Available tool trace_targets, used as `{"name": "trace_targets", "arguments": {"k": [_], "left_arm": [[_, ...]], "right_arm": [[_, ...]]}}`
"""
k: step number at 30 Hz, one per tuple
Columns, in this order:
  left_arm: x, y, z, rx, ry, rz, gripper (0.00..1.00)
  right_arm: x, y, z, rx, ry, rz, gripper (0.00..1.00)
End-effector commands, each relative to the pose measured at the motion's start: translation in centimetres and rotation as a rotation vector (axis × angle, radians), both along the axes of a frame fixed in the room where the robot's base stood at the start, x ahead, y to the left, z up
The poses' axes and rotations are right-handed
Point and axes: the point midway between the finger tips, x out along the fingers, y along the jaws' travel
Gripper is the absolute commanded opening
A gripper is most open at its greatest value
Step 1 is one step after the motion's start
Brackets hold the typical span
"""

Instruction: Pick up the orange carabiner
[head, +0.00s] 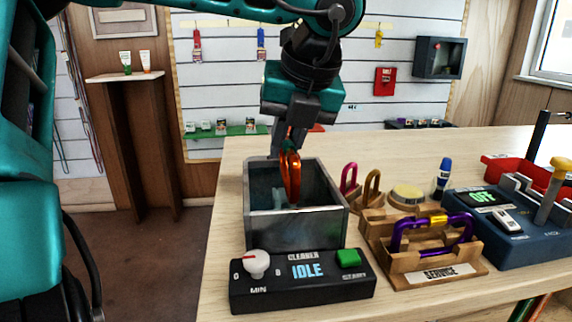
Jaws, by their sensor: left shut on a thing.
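The orange carabiner (291,176) hangs upright from my left gripper (291,143), which is shut on its upper end. It is over the open grey metal bin (297,226) of the cleaner, and its lower end shows against the bin's inner wall. I cannot tell how far it reaches below the rim. My fingertips are partly hidden by the gripper body and the carabiner. My right gripper is not in view.
The cleaner's control box (303,284) stands in front of the bin. To the right are a pink carabiner (349,178), a brown one (371,187), a wooden service cradle (470,268) with a purple carabiner (433,234), and a blue machine (515,232).

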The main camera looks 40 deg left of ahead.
Motion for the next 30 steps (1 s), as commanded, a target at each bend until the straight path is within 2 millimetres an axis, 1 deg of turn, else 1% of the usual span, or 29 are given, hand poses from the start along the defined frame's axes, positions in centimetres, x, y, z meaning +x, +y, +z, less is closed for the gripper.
{"name": "trace_targets", "arguments": {"k": [1,6,12,15,18,21,30], "left_arm": [[0.1,0.0,1.7,0.001,-0.007,0.002,0.0],[0.0,0.0,6.1,0.002,-0.006,0.002,0.0],[0.1,0.0,10.2,0.001,-0.004,0.002,0.0],[0.0,0.0,11.7,0.001,-0.001,0.002,0.0],[0.0,0.0,12.7,0.001,-0.001,0.002,0.0],[0.0,0.0,13.3,0.001,0.0,0.0,0.0],[0.0,0.0,13.6,0.0,0.001,0.001,0.0]], "right_arm": [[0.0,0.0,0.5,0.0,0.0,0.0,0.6],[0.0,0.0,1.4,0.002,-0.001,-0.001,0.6],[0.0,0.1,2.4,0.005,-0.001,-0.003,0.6],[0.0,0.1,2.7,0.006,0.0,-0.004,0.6],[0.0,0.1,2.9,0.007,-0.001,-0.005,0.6],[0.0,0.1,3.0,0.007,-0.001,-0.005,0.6],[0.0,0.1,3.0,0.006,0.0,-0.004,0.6]]}}
